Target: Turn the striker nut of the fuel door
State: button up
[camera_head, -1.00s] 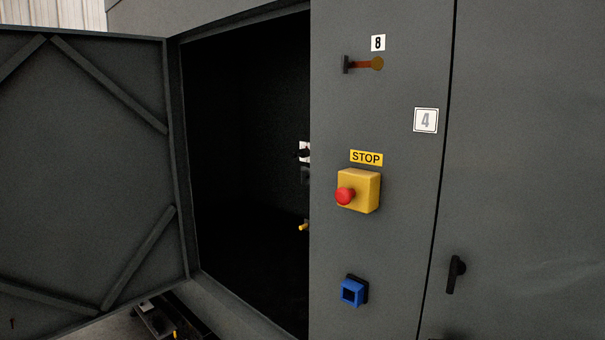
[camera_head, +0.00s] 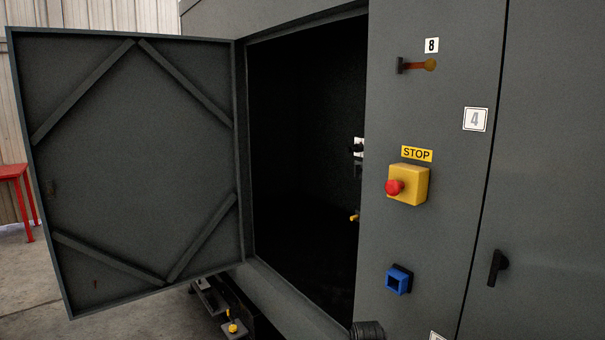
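A large grey door (camera_head: 140,165) with diagonal braces stands open on the left, hinged beside a dark opening. A small brownish fitting (camera_head: 52,189) sits near its free edge, and a smaller dark piece (camera_head: 95,284) sits low on it; both are too small to make out. I cannot tell which door is the fuel door, and I cannot pick out a striker nut. My gripper is not in view.
The front panel carries a red-and-yellow stop box (camera_head: 408,185), a blue box (camera_head: 398,279) and a lever (camera_head: 418,65). A black handle (camera_head: 497,266) is at right. Dark equipment (camera_head: 210,297) lies below the opening; a red table (camera_head: 17,185) stands far left.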

aim_at(357, 169)
jog(key=u, duration=1.7)
jog(key=i, duration=1)
jog(key=z, duration=0.05)
